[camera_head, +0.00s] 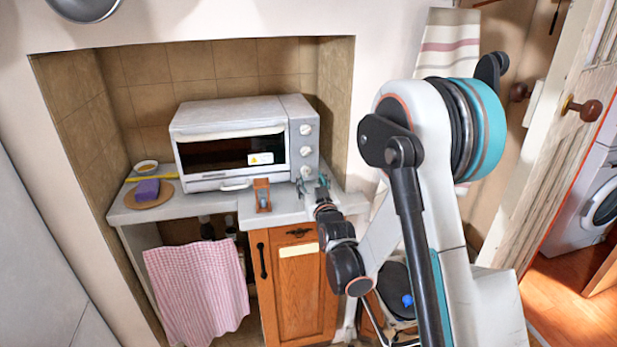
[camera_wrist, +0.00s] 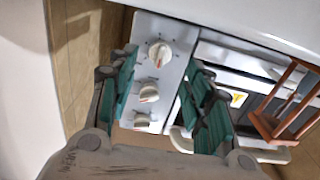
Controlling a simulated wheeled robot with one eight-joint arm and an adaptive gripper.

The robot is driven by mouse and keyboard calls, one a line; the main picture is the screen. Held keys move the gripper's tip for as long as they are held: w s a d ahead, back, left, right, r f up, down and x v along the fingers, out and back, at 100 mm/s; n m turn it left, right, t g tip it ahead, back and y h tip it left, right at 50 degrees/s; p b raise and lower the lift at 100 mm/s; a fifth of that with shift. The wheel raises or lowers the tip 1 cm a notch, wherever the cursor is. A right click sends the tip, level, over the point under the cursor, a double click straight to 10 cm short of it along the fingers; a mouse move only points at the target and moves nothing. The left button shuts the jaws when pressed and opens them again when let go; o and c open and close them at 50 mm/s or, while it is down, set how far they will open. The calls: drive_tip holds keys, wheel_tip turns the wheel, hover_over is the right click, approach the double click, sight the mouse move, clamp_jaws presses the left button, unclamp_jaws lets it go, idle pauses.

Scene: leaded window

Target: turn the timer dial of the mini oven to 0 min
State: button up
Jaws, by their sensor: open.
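The mini oven (camera_head: 230,145) is a white box with a dark glass door, standing on the counter in the tiled niche. Its control panel carries three round dials: upper (camera_head: 305,129), middle (camera_head: 305,151) and lower (camera_head: 305,172). The dials also show in the wrist view, one large (camera_wrist: 160,52) and two partly side-on, (camera_wrist: 148,93) and (camera_wrist: 141,120). I cannot read which is the timer or its markings. My gripper (camera_head: 318,185) is open in front of the panel's lower part. In the wrist view my gripper (camera_wrist: 160,65) has its teal fingers either side of the dials, apparently holding nothing.
A small wooden stand (camera_head: 262,195) is on the counter (camera_head: 225,205) left of my gripper; the stand also shows in the wrist view (camera_wrist: 265,125). The niche's right wall (camera_head: 335,100) is close to the panel. A purple sponge (camera_head: 147,190) lies on a round board at left.

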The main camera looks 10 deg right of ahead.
drive_tip(key=s, duration=0.7)
drive_tip(key=shift+r, duration=0.1)
drive_tip(key=s+r+g, duration=0.5)
drive_tip(key=s+r, duration=0.2)
drive_tip(key=s, duration=0.4)
drive_tip(key=s+f+g, duration=0.2)
drive_tip(key=s+g, duration=0.4)
drive_tip(key=s, duration=1.8)
drive_tip(key=shift+s+f, duration=0.2)
drive_tip(key=shift+f, duration=0.05)
